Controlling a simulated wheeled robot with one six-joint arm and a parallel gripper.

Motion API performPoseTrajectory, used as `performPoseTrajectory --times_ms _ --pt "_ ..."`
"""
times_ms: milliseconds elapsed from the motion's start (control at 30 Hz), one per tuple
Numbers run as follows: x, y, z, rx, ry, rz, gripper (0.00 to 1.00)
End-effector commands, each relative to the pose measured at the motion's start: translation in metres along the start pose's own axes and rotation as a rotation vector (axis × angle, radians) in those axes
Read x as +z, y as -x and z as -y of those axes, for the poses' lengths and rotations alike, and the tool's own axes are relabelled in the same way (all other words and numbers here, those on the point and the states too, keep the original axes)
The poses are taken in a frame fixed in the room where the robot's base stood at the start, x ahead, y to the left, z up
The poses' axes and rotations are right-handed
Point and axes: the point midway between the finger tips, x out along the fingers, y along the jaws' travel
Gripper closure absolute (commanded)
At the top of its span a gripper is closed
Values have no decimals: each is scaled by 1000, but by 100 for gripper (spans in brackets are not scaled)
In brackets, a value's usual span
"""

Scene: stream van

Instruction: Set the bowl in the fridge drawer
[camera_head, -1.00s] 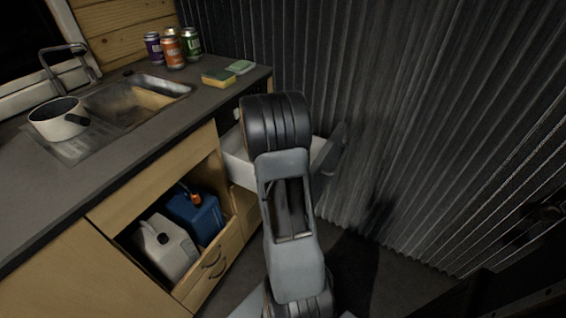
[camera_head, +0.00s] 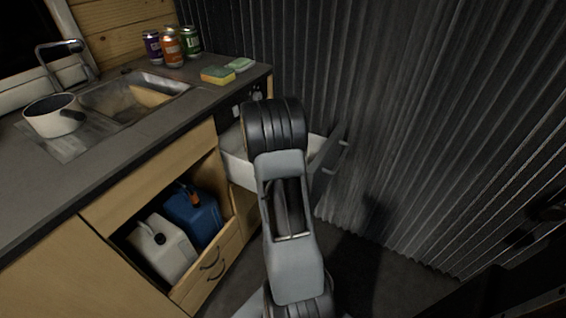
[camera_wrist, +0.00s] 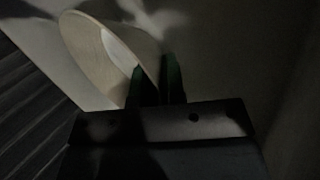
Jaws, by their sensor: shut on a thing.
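The pale, round bowl (camera_wrist: 90,58) shows tilted in the dim wrist view. My gripper (camera_wrist: 155,80) has its two dark green fingertips at the bowl's right edge and is shut on it. The fridge drawer (camera_head: 238,167) is white and pulled open under the right end of the counter. In the head view my arm covers the middle of the drawer and hides my gripper and the bowl. A pale edge runs beside the bowl in the wrist view; I cannot tell whether the bowl touches the drawer's floor.
A corrugated dark wall (camera_head: 400,130) stands close to the right. The counter holds a pot (camera_head: 52,116), a sink (camera_head: 130,95), several cans and a sponge (camera_head: 217,75). An open cupboard below holds a white jug (camera_head: 160,245) and a blue jug (camera_head: 192,212).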

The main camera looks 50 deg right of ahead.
Motion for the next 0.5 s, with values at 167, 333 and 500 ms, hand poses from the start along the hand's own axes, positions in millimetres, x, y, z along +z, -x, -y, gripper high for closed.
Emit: performPoseTrajectory --times_ms 167,333,500 --pt "-1 -4 2 1 -1 -1 100" --pt "0 -3 2 0 0 0 82" --pt "0 -3 2 0 0 0 66"
